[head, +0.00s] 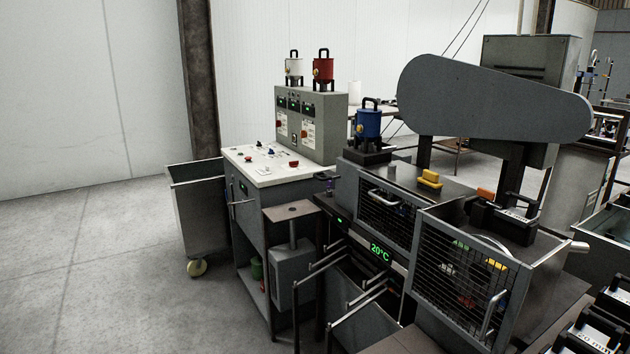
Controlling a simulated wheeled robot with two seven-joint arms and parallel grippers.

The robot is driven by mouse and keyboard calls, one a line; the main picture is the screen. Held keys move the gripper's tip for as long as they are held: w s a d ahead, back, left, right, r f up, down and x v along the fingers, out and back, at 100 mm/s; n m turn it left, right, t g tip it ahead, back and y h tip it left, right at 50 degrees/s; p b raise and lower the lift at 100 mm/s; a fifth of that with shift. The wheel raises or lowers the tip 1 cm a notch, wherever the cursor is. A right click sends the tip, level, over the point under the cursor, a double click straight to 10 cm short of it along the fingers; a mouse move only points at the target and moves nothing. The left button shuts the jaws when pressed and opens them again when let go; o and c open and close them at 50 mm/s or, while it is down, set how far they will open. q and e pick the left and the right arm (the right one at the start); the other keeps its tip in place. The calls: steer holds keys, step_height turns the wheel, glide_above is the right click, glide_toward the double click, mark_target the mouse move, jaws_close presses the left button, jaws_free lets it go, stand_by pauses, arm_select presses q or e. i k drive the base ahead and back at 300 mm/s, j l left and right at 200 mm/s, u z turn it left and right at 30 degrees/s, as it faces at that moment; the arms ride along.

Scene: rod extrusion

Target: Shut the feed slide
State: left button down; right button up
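The extrusion machine (345,222) stands at centre right, with a green "20°C" display (380,253) on its front. A blue canister (368,122) with a black handle stands upright on a dark block (366,156) on top of the machine. A small dark knob or handle (325,178) sticks out to the left of this block. No part is clearly marked as the feed slide, so I cannot tell which part it is or how far it stands open. Neither of my grippers shows in the head view.
Two mesh guards (385,222) (455,280) with handles front the machine. A grey belt cover (490,100) overhangs it. A white-topped control bench (275,168) and wheeled bin (200,215) stand left. Rods (345,310) jut forward below. Floor at left is clear.

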mark_target(329, 175)
steer(key=i+j+z, duration=0.3)
steer(key=j, duration=0.35)
steer(key=i+j+z, duration=0.15)
steer(key=j, duration=0.2)
steer(key=i+j+z, duration=0.3)
steer(key=i+j, duration=0.2)
steer(key=i+l+z, duration=0.15)
steer(key=i, duration=0.2)
steer(key=i+l+z, duration=0.1)
steer(key=i, duration=0.25)
steer(key=l, duration=0.1)
